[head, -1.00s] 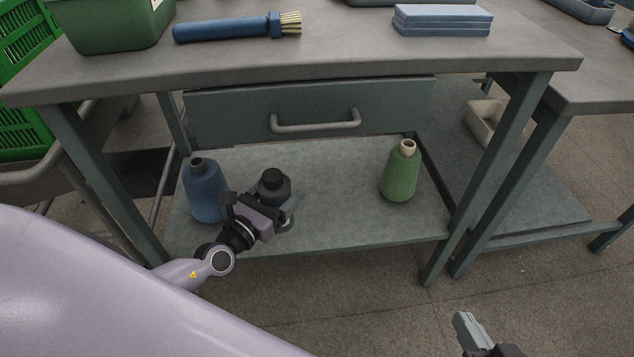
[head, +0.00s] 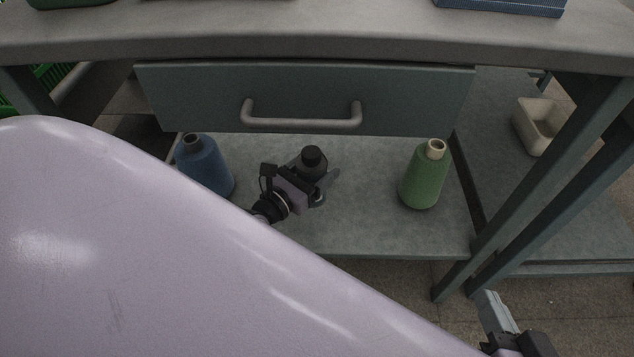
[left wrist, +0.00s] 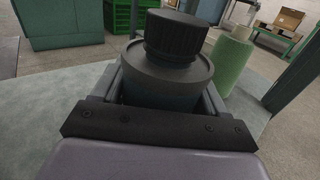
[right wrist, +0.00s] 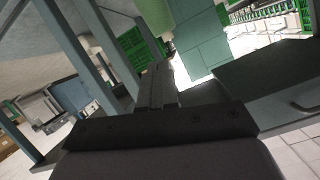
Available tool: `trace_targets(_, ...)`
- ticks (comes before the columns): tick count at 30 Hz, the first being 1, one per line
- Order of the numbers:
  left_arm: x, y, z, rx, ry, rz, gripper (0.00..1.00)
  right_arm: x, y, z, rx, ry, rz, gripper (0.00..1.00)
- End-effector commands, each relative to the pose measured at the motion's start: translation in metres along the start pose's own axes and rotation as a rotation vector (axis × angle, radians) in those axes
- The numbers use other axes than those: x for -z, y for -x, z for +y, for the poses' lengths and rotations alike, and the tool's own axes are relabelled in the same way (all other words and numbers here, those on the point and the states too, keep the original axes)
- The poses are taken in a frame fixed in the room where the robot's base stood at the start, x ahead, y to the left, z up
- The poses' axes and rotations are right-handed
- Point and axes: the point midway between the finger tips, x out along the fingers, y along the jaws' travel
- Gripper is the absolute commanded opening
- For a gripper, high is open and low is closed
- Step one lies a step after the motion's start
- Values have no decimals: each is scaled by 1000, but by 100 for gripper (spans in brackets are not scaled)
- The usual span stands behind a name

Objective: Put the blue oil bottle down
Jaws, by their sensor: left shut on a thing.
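The oil bottle (head: 313,160) has a black cap and a dark body that looks grey-blue. It is upright or nearly so, at the lower shelf (head: 370,235), between a blue cone and a green cone. I cannot tell whether its base touches the shelf. My left gripper (head: 318,183) is shut on it, with a finger on each side of the body. In the left wrist view the bottle (left wrist: 165,75) fills the space between the fingers, and its lower part is hidden. My right gripper (head: 492,308) is shut and empty, low at the right outside the table.
The blue cone (head: 207,167) stands left of the bottle and the green cone (head: 426,178) right, with bare shelf between. A drawer (head: 300,90) with a bar handle hangs above. Table legs (head: 540,170) stand at right. A beige bin (head: 537,125) sits beyond them.

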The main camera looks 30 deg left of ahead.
Motion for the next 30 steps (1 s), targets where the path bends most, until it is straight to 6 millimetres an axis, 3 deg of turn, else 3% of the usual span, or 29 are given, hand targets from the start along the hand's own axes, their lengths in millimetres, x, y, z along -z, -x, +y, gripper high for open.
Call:
trace_targets(12,50,-1,0,-1,-1,-5,32,-4,9,14,-51,118,76,0)
trace_targets(26,58,-1,0,-1,-1,-5,32,-3,12,17,-67,153,95,0)
trace_targets(27,57,0,0,0,-1,-2,83,-1,13,17,-68,156,97,0)
trace_targets(29,57,0,0,0,-1,-2,98,-1,13,16,-67,155,97,0)
trace_targets(30,57,0,0,0,-1,-2,98,-1,13,16,-67,155,97,0)
